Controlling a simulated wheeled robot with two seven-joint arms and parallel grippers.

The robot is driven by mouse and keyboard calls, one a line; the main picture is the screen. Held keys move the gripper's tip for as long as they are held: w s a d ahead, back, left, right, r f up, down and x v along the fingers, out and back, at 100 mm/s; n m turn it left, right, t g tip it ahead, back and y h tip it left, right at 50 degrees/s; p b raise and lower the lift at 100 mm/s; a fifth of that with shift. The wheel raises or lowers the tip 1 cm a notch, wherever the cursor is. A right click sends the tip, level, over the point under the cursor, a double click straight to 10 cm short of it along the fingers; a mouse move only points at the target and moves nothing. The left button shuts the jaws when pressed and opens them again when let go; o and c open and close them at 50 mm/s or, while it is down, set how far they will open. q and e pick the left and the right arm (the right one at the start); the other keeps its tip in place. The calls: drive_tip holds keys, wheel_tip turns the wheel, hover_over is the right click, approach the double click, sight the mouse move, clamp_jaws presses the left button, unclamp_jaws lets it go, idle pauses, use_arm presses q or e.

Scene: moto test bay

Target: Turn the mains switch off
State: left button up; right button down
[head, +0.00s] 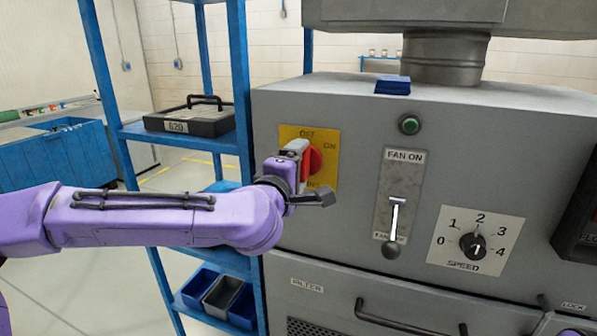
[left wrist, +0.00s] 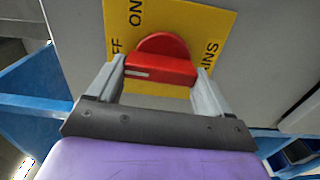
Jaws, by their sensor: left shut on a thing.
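The mains switch is a red rotary knob (head: 315,161) on a yellow plate (head: 325,134) marked OFF at the top and ON at the right. In the left wrist view the knob's red handle (left wrist: 160,68) has its white mark at the end on the OFF side. My left gripper (head: 297,165) is at the plate, shut on the handle, with one grey finger at each end of it; it also shows in the left wrist view (left wrist: 157,88). The gripper hides part of the knob in the head view.
On the grey machine are a green button (head: 409,124), a fan lever (head: 394,225) and a speed dial (head: 472,245). A blue shelf rack (head: 244,100) with a black case (head: 190,119) stands close on the left. A blue block (head: 393,85) lies on top of the machine.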

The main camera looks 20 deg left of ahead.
use_arm(q)
drive_tip(key=shift+n, duration=0.3)
drive_tip(key=o, duration=1)
drive_tip(key=shift+c, duration=0.2)
drive_tip(key=s+b, duration=0.2)
drive_tip(key=s, duration=0.8)
drive_tip(key=shift+s+a, duration=0.2)
